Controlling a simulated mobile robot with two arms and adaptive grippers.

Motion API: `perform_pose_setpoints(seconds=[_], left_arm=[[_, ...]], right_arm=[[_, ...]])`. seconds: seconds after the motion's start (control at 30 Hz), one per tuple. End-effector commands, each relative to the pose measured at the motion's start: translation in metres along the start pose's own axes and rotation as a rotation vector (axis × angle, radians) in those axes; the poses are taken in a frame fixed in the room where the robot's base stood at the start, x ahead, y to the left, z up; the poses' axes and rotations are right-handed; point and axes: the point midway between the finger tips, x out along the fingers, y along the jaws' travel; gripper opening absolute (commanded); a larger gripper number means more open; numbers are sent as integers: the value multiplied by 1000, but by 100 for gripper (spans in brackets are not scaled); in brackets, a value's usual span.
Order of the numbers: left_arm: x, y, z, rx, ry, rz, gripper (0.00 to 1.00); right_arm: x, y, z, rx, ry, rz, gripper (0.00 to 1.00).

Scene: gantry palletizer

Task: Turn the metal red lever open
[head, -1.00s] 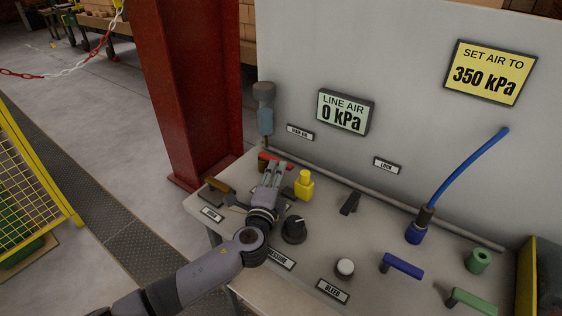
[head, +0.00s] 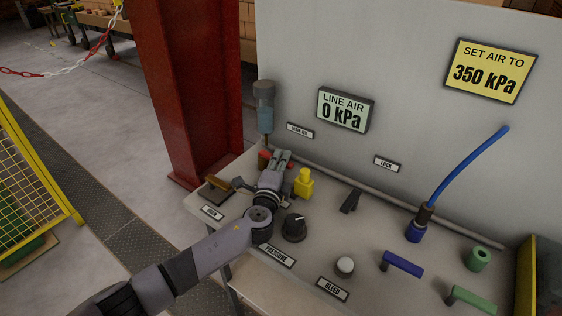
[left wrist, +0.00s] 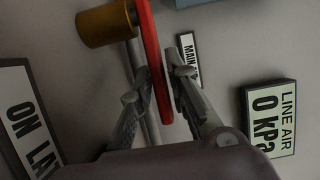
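The red lever (left wrist: 149,50) shows in the left wrist view as a long bar running down between my left fingers, with a brass-coloured cylinder (left wrist: 106,23) beside its upper part. In the head view only small red parts of the lever (head: 265,154) show by the left fingers, at the back left of the panel. My left gripper (head: 283,157) reaches over it from the front. Its fingers (left wrist: 164,78) lie close on both sides of the bar and look closed on it. The contact itself is partly hidden. My right gripper is not in view.
A yellow knob (head: 303,183) stands just right of my left gripper, a black dial (head: 294,228) in front. A brown-handled lever (head: 218,183) is to the left. The grey wall behind carries a gauge reading 0 kPa (head: 344,110) and a yellow sign (head: 487,72).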

Motion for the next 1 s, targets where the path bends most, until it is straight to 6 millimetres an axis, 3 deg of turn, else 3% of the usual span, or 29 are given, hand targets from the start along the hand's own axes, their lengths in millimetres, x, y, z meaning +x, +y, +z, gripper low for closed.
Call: perform_pose_setpoints(seconds=[0.2,0.87,1.0], left_arm=[[0,0,0,0,0,0,0],[-1,1,1,-1,0,2,0],[-5,4,18,-1,16,5,0]], right_arm=[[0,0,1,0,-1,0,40],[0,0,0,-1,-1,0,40],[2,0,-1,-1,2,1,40]])
